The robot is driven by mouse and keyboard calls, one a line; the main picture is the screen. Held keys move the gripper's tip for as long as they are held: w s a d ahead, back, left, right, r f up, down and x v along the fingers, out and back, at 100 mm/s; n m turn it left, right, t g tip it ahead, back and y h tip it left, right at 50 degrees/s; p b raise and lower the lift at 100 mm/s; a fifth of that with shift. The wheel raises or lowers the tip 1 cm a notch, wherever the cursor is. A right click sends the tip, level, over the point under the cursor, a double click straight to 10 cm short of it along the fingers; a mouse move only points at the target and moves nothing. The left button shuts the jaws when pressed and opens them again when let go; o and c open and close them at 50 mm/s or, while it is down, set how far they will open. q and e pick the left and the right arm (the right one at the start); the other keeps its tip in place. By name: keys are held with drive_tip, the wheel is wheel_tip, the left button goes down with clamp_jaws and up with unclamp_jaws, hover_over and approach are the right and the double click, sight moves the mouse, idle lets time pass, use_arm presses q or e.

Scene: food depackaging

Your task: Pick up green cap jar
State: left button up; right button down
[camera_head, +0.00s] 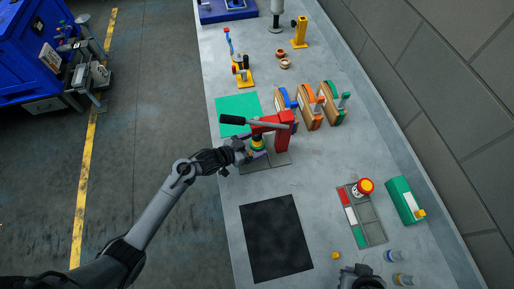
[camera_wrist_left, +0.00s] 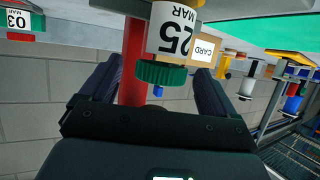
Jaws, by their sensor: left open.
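The green cap jar (camera_head: 257,147) stands at the red lever press (camera_head: 284,138), largely hidden by my left gripper (camera_head: 247,152) in the head view. In the left wrist view, which looks upside down, the jar (camera_wrist_left: 174,38) shows a white label reading 25 MAR and a ribbed green cap (camera_wrist_left: 161,74). My left gripper (camera_wrist_left: 157,78) is open, with one finger on each side of the cap. Gaps show between cap and fingers. My right gripper (camera_head: 360,279) shows only partly at the bottom edge; its jaws cannot be made out.
A black mat (camera_head: 276,240) lies in front of the press, and a green mat (camera_head: 237,106) behind it. Blue, orange and green-trimmed holders (camera_head: 310,107) stand to the right.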

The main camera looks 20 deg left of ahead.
use_arm(q)
drive_tip(key=shift+x, duration=1.9)
drive_tip(key=shift+w+r, duration=0.1)
drive_tip(key=shift+r, duration=0.1)
drive_tip(key=c, duration=1.2)
